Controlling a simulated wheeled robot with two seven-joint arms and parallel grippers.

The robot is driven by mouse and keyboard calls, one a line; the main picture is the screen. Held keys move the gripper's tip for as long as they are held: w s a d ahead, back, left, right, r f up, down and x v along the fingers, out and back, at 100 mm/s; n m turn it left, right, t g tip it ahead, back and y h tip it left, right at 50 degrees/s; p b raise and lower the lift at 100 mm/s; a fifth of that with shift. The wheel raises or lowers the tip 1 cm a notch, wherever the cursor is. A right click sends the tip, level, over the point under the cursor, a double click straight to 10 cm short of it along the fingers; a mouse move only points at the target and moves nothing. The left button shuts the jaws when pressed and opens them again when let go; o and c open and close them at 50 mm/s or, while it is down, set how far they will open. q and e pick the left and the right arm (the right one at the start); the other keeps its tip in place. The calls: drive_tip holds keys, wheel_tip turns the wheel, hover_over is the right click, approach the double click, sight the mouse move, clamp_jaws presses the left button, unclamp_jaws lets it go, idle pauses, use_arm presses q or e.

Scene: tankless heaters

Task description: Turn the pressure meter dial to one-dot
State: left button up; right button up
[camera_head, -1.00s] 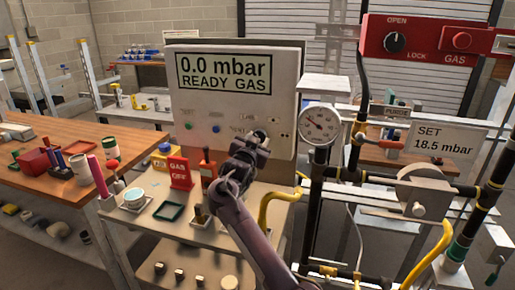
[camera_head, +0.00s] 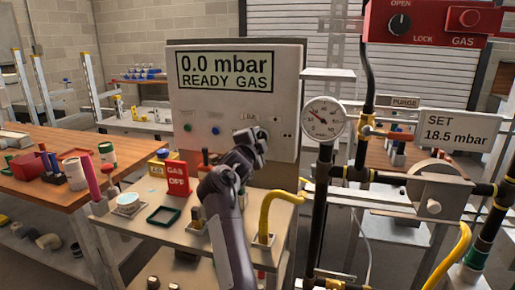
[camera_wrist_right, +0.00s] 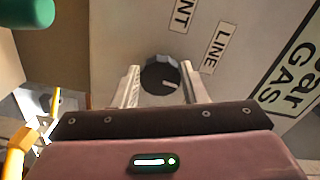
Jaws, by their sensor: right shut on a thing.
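The pressure meter (camera_head: 205,108) is a pale panel whose screen (camera_head: 225,71) reads "0.0 mbar READY GAS". My right gripper (camera_head: 262,142) is at the panel's lower right and hides the dial there. In the right wrist view the black round dial (camera_wrist_right: 158,72) has a white pointer mark and lies between the two fingers of my right gripper (camera_wrist_right: 161,80), which is shut on it. Labels "LINE" and one ending in "NT" are beside the dial. Small dot marks (camera_head: 287,135) are right of the gripper; their count is too small to read. My left gripper is out of view.
A round gauge (camera_head: 323,119) and black pipes stand just right of the panel. A red gas box (camera_head: 430,22) is at the upper right. A red "GAS OFF" sign (camera_head: 176,178) and a yellow hose (camera_head: 266,212) are on the bench below.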

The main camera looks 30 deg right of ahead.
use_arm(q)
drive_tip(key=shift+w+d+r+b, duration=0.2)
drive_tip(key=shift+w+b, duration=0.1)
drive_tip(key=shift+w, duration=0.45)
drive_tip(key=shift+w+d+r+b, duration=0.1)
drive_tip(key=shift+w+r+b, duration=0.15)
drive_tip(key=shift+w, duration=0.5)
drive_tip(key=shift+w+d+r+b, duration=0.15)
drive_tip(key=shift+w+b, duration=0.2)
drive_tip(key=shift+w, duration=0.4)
use_arm(e)
drive_tip(key=shift+m, duration=1.6)
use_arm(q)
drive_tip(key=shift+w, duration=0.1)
use_arm(e)
drive_tip(key=o, duration=1)
